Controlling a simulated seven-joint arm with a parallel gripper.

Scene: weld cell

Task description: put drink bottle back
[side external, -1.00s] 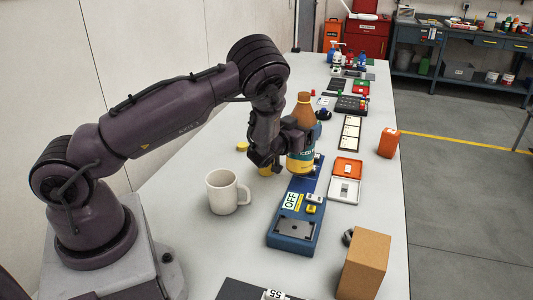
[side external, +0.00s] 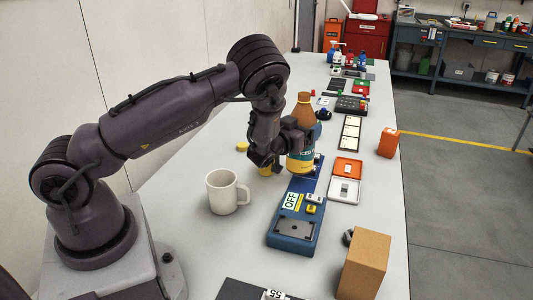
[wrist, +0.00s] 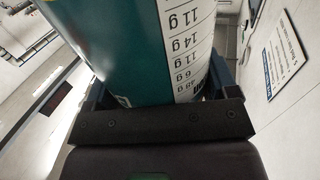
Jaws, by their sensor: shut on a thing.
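The drink bottle (side external: 303,140) is brown and orange with a teal and yellow label. It stands about upright at my gripper (side external: 290,150), over the far end of the blue device. My gripper is shut on the bottle. In the wrist view the bottle's teal and white label (wrist: 150,50) fills the middle, close against the dark gripper (wrist: 160,120). The fingertips are mostly hidden by the bottle. I cannot tell whether the bottle's base touches anything.
A blue device marked OFF (side external: 295,222) lies in front of the bottle. A white mug (side external: 222,192) stands left, a cardboard box (side external: 364,265) front right. An orange container (side external: 388,142) and an open orange-and-white case (side external: 346,180) are to the right. Small yellow items (side external: 243,146) lie behind.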

